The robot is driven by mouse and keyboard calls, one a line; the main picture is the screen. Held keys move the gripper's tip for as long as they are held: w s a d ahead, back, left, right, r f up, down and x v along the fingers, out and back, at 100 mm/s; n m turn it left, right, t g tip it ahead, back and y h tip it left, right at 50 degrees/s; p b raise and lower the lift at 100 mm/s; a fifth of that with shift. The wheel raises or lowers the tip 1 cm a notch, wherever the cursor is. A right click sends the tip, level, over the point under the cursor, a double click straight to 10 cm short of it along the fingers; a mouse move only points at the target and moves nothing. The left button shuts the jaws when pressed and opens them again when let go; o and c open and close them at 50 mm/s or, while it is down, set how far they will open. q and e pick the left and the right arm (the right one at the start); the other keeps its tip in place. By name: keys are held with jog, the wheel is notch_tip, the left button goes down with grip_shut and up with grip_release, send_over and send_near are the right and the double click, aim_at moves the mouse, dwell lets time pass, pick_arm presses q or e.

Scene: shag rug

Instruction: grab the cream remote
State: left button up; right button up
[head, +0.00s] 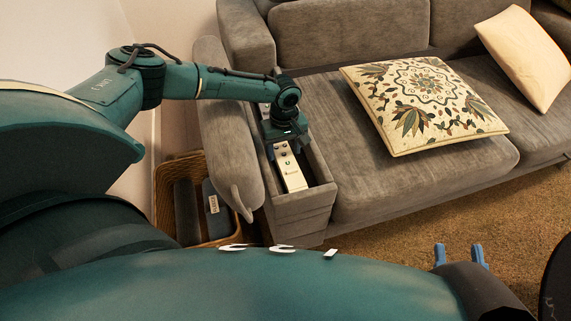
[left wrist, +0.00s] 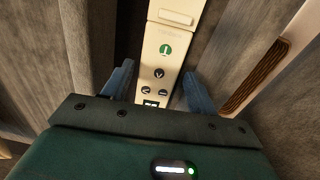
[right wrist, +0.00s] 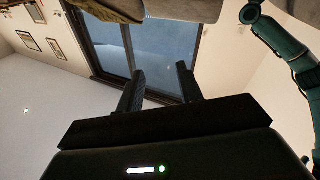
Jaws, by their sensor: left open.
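The cream remote (head: 291,172), long and pale with a green mark and dark buttons, lies in the open compartment of the sofa's armrest. My left gripper (head: 284,141) reaches down over its far end. In the left wrist view the cream remote (left wrist: 170,40) runs between the two blue fingers of my left gripper (left wrist: 158,70), which stand apart on either side with gaps. Its near end is hidden behind the gripper body. My right gripper (head: 459,252) is open and empty at the lower right, well away from the remote.
The armrest compartment (head: 318,169) has raised grey walls close around the remote. A wicker basket (head: 164,190) with dark items stands left of the sofa (head: 345,150). A patterned cushion (head: 424,100) lies on the seat. Carpet (head: 400,228) is clear in front.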

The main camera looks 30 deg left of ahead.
pick_arm(q)
notch_tip(320, 180, down, 3)
jog(key=shift+r+b, duration=0.2)
jog(key=shift+b, duration=0.1)
jog(key=shift+c, duration=0.6)
jog(key=c, duration=0.7)
jog(key=shift+r, duration=0.1)
